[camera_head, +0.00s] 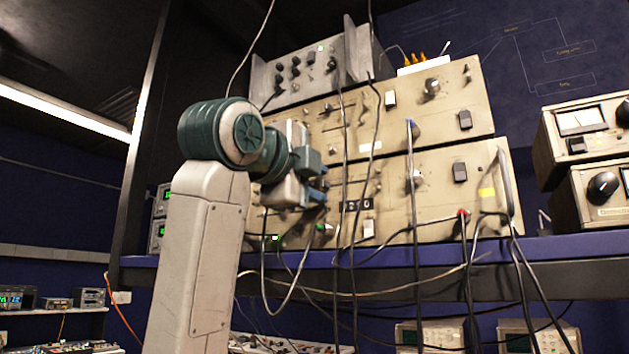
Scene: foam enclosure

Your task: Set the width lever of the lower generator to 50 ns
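The lower generator (441,197) is a wide beige panel on the purple shelf, with knobs, switches, sockets and plugged cables. Whether the fingers touch anything is not clear.
The upper generator (455,112) sits directly on top of the lower one, with a grey instrument (305,72) above it. Several dark cables (412,170) hang across both panels. The purple shelf edge (395,252) runs below. Metered boxes (584,130) stand at the right.

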